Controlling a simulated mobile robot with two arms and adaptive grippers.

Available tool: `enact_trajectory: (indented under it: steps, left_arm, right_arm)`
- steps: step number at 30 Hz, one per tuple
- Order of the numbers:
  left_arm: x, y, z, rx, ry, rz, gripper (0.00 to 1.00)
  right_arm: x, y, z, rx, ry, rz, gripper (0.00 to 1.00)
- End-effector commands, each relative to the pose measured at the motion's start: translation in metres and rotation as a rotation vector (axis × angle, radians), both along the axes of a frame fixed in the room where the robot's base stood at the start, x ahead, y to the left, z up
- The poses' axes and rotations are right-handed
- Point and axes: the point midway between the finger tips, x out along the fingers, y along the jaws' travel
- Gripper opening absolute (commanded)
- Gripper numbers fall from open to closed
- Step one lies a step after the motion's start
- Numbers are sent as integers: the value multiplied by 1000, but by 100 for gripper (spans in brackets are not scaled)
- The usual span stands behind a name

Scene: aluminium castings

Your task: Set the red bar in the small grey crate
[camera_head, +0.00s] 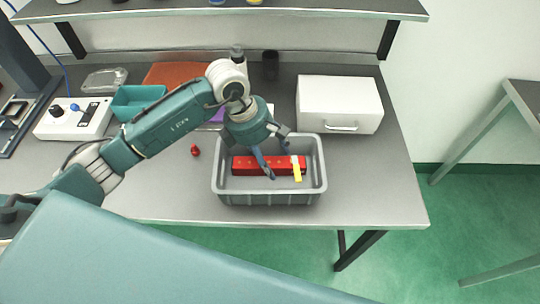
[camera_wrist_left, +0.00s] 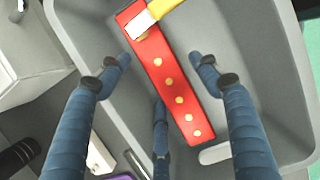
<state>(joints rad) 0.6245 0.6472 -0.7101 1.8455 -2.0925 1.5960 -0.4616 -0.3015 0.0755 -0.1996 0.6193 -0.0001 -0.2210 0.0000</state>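The red bar (camera_head: 250,165) lies inside the small grey crate (camera_head: 268,198), along its length. In the left wrist view the bar (camera_wrist_left: 170,85) shows a row of pale round spots. A yellow-handled tool with a white head (camera_head: 297,170) lies across one end of it; it also shows in the left wrist view (camera_wrist_left: 152,15). My left gripper (camera_head: 279,164) is over the crate (camera_wrist_left: 255,75), pointing down. Its fingers (camera_wrist_left: 161,60) are spread to either side of the bar, with visible gaps, so it is open and empty. My right gripper is not in view.
A white box with a handle (camera_head: 339,105) stands behind the crate on the right. A small red piece (camera_head: 195,151) lies left of the crate. Behind are a teal bin (camera_head: 137,101), a white control box (camera_head: 73,119) and a dark cup (camera_head: 270,66). The table's right front is clear.

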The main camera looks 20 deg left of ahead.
Motion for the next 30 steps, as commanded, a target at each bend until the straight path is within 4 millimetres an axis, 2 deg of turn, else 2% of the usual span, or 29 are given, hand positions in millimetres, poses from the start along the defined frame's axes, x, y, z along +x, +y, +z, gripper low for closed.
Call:
enact_trajectory:
  steps: [6, 8, 11, 21, 25, 30]
  left_arm:
    - [0, 0, 4, 0, 0, 0, 63]
    - [1, 2, 7, 0, -3, 0, 63]
    - [0, 8, 22, 1, -7, 0, 63]
    - [-7, 28, 90, 2, -6, 1, 63]
    - [-9, 32, 107, 0, -3, 1, 63]
    - [-11, 35, 116, 0, 0, 0, 63]
  right_arm:
    - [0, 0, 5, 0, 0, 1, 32]
    - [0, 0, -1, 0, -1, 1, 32]
    - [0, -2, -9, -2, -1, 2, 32]
    - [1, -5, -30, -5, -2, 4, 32]
    - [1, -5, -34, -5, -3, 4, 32]
    - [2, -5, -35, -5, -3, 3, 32]
